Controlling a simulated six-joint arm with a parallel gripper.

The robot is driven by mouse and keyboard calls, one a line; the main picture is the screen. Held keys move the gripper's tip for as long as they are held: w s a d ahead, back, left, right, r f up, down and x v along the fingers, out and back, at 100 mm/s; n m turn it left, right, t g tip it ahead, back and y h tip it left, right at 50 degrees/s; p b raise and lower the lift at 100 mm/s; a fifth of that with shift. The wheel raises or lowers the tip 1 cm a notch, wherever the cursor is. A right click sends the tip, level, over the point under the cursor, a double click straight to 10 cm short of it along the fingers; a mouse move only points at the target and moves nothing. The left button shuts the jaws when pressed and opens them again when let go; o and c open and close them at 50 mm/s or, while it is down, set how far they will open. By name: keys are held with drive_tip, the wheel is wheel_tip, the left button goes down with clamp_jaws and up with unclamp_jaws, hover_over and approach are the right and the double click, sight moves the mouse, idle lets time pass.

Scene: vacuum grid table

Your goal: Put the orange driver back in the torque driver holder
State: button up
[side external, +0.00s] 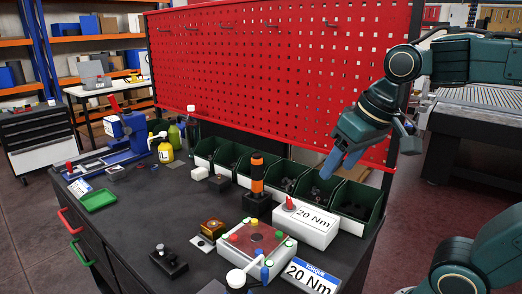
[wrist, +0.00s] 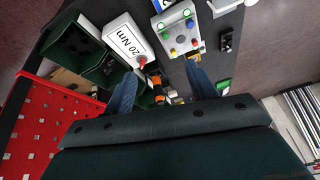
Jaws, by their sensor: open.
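The orange driver (side external: 257,175), with black bands, stands upright in a dark block (side external: 257,204) near the middle of the table, in front of the green bins. I take this block to be the torque driver holder; the driver's lower end is hidden in it. In the wrist view the driver (wrist: 156,84) shows between my fingers but farther away, not held. My gripper (side external: 334,165), with blue fingers, is up and to the right of the driver, above the right-hand bins. In the wrist view its fingers (wrist: 161,70) are spread apart and empty.
A white box marked 20 Nm (side external: 303,226) stands right of the driver. A fixture with coloured knobs (side external: 256,241) is in front. Green bins (side external: 315,190) line the back below a red pegboard (side external: 280,70). The table's left front (side external: 135,225) has free room.

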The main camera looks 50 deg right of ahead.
drive_tip(key=s+a+f+n, duration=0.1)
drive_tip(key=s+f+n, duration=0.1)
drive_tip(key=s+f, duration=0.2)
drive_tip(key=shift+s+n+t, duration=0.3)
drive_tip(key=shift+s+t, duration=0.1)
drive_tip(key=shift+s, duration=0.45)
drive_tip(key=shift+f, duration=0.1)
idle(0.6)
